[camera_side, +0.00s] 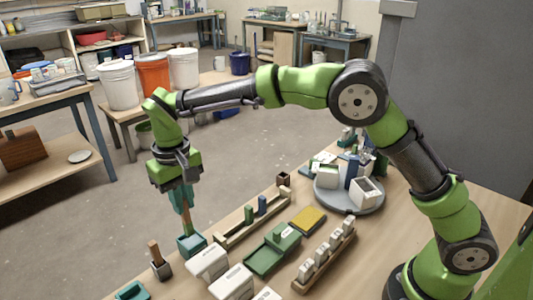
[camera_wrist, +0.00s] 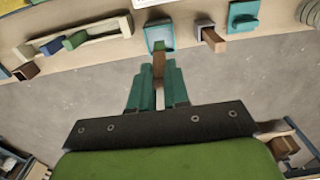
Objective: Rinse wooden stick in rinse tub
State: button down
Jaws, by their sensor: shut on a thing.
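My gripper (camera_side: 182,204) points down near the table's left edge, its teal fingers shut on a wooden stick (camera_side: 186,224). The wrist view also shows my gripper (camera_wrist: 159,75) with the brown stick (camera_wrist: 158,66) between its fingers. The stick is about upright, and a green patch shows at its lower end in the wrist view. A small square teal tub (camera_side: 191,247), which looks like the rinse tub, stands directly below; it also shows in the wrist view (camera_wrist: 150,32). The stick's lower end is at the tub's opening; how deep it reaches is unclear.
A small grey cup (camera_side: 162,271) holding another brown stick stands close beside the tub. A teal block-like piece (camera_side: 132,290) lies nearer the front. A wooden rack (camera_side: 240,226), white containers (camera_side: 208,262) and a green tray (camera_side: 272,250) stand to the right. Open floor lies beyond the table edge.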

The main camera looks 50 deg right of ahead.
aim_at(190, 234)
jog(key=shift+f, duration=3.05)
jog(key=shift+d, duration=0.1)
